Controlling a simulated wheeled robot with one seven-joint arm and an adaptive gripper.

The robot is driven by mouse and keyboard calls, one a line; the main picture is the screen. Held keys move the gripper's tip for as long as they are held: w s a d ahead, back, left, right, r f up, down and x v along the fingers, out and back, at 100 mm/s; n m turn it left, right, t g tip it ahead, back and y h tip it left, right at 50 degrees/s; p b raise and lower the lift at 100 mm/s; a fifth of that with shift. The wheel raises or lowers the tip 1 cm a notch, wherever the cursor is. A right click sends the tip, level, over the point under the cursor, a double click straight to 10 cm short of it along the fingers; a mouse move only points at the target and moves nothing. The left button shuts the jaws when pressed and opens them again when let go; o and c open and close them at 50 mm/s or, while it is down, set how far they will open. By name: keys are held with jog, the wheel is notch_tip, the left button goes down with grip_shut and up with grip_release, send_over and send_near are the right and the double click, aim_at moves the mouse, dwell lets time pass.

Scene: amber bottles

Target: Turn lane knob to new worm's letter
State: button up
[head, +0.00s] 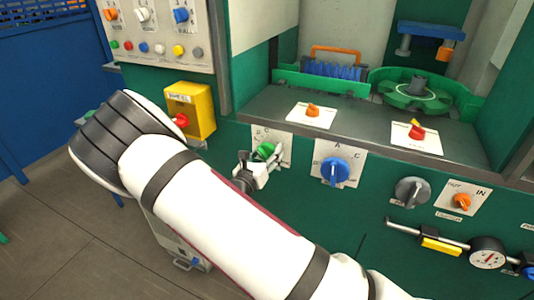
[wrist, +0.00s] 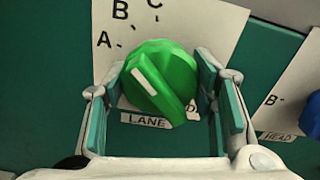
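The lane knob is a green knob (wrist: 160,80) over a LANE label (wrist: 146,120) in the wrist view. Its white mark lies toward the upper left, roughly toward the letter A. The letters A, B and C show on its white plate (wrist: 180,20), with a D partly hidden at the lower right. The green knob (head: 265,150) also shows in the head view, partly covered by my gripper (head: 261,168). My gripper (wrist: 157,108) is open with its fingers on either side of the knob. The left finger looks apart from it; the right is very close, contact unclear. I cannot identify a worm.
A blue knob (head: 335,171) on a lettered plate is just right of the green knob. A yellow box with a red knob (head: 182,120) juts out at the left. A grey knob (head: 412,191) and a gauge (head: 487,252) are farther right. Orange (head: 312,111) and red (head: 416,131) knobs sit above.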

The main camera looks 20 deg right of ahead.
jog(key=shift+n, duration=0.4)
jog(key=shift+n+p, duration=0.7)
jog(key=shift+n, duration=0.2)
jog(key=shift+n+p, duration=0.55)
jog(key=shift+n, duration=1.05)
jog(key=o, duration=1.1)
jog(key=v, duration=1.2)
